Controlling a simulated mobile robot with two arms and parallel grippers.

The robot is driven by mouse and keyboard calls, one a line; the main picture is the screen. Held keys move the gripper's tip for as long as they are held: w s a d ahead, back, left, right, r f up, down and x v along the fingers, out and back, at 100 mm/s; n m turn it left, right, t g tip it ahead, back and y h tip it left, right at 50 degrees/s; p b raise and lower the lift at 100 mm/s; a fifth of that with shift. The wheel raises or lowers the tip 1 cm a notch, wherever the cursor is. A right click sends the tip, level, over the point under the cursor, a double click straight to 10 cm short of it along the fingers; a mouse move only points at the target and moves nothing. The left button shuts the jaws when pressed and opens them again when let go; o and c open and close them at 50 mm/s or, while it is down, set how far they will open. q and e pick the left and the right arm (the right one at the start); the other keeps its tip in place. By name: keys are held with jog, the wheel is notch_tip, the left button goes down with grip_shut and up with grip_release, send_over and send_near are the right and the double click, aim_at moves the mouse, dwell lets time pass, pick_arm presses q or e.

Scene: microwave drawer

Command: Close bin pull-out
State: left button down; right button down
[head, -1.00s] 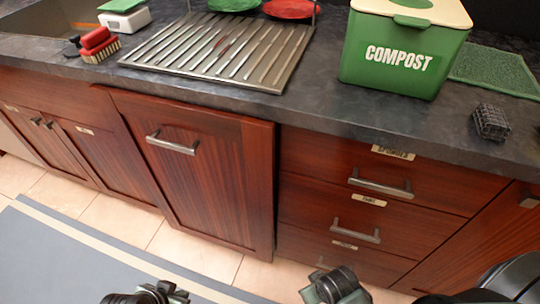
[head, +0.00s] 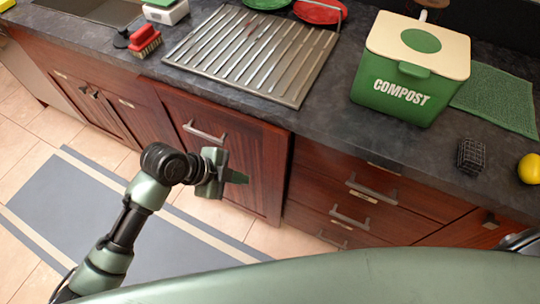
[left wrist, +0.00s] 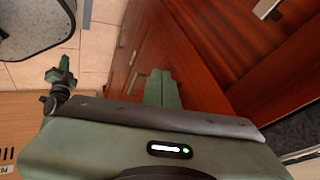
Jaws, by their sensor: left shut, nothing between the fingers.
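The bin pull-out (head: 240,150) is a reddish-brown wooden front under the counter, left of the drawer stack, with a horizontal metal handle (head: 203,132) near its top. Its front looks slightly proud of the cabinet; the exact gap cannot be told. My left gripper (head: 236,177) is in front of the lower middle of this front, below the handle. Its green fingers (left wrist: 162,90) are shut and empty in the left wrist view, pointing at reddish-brown wood. I cannot tell whether they touch it.
The drawer stack (head: 360,192) is right of the pull-out. The dark counter (head: 330,130) above holds a metal drying rack (head: 250,50), a green compost box (head: 405,85) and a red brush (head: 145,40). A grey floor mat (head: 85,205) lies in front.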

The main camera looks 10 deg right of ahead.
pick_arm(q)
jog(key=r, duration=0.1)
jog(key=m, duration=0.1)
send_near(279, 172)
notch_tip(279, 172, down, 3)
jog(key=s, duration=0.3)
jog(key=w+d, duration=0.1)
jog(key=w, duration=0.1)
jog(key=w+d+p, duration=0.1)
jog(key=shift+w+d+f, duration=0.2)
jog(key=shift+w+d, duration=0.1)
jog(key=shift+w, duration=0.1)
pick_arm(e)
jog(key=shift+s+d+r, duration=0.15)
jog(key=shift+s+r, duration=0.35)
jog(key=shift+s, duration=0.3)
